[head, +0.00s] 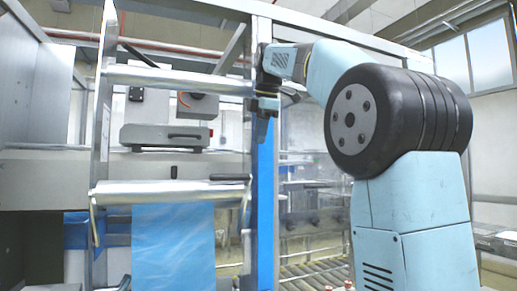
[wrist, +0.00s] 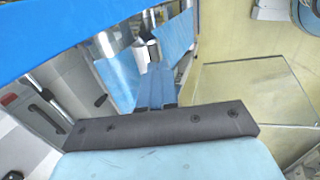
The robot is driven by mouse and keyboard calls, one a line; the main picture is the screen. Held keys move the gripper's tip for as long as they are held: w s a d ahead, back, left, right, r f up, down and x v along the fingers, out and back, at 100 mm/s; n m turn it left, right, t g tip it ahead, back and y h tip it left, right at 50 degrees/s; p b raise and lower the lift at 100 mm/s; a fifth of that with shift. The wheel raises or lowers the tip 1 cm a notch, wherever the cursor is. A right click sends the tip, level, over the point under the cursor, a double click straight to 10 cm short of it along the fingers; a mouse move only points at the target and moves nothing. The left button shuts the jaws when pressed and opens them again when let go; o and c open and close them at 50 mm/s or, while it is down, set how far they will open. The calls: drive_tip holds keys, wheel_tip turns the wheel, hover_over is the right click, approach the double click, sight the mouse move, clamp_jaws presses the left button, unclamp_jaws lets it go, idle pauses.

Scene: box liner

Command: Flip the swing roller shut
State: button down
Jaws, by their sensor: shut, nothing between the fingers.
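The swing roller (head: 165,191) is a silver horizontal bar with a black handle (head: 230,178) at its right end, left of centre in the head view. Blue film (head: 173,245) hangs below it. A second silver roller (head: 180,80) runs across the frame higher up. My gripper (head: 264,112) points down beside the upright at the right of the frame, above and to the right of the swing roller and apart from it. In the wrist view its blue fingers (wrist: 156,75) are together and empty. Shiny rollers and blue film show beyond them; I cannot tell which roller is which there.
A metal upright (head: 262,55) with a blue strip (head: 266,190) stands right by my gripper. A grey machine unit (head: 165,137) sits behind the frame between the two rollers. A blue band (wrist: 80,28) crosses the top left of the wrist view close to the camera.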

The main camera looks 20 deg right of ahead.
drive_tip(key=shift+s+r, duration=0.1)
drive_tip(key=shift+r, duration=0.4)
drive_tip(key=s, duration=0.1)
drive_tip(key=s+f, duration=0.2)
drive_tip(key=s, duration=0.1)
drive_tip(key=shift+a+f, duration=0.1)
drive_tip(key=shift+f, duration=0.15)
drive_tip(key=shift+w+f, duration=0.1)
drive_tip(key=w+f, duration=0.7)
drive_tip(key=f, duration=0.2)
drive_tip(key=shift+w+a, duration=0.35)
